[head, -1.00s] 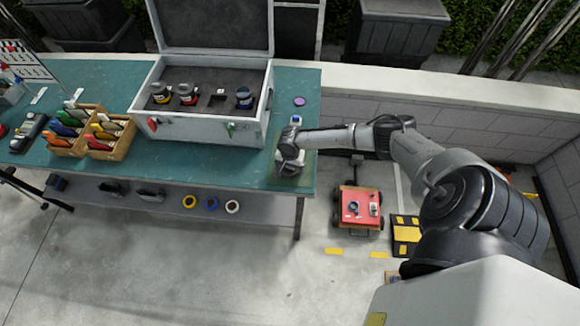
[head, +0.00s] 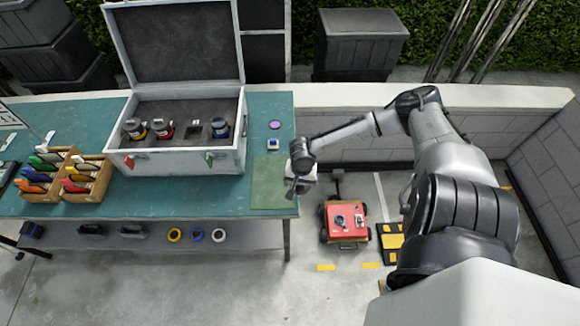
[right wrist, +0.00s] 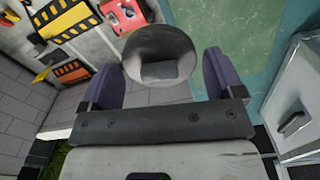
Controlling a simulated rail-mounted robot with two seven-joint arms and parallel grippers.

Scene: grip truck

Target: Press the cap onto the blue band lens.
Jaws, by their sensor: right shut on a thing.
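The blue band lens (head: 220,128) stands in the right part of the open case's foam, beside lenses with red and yellow bands. My right gripper (head: 293,188) is at the table's right edge, in front of and to the right of the case, apart from the lens. In the right wrist view its two fingers (right wrist: 160,75) are shut on a dark grey round piece (right wrist: 158,45), which looks like the cap; I cannot tell for certain. In the head view the held piece is too small to make out. My left gripper is not in view.
The case (head: 180,162) has its lid up at the back. A green mat (head: 270,182) lies bare at the table's right end. A purple disc (head: 275,125) and a small white-and-blue item (head: 274,142) lie behind it. A red cart (head: 345,222) stands on the floor right.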

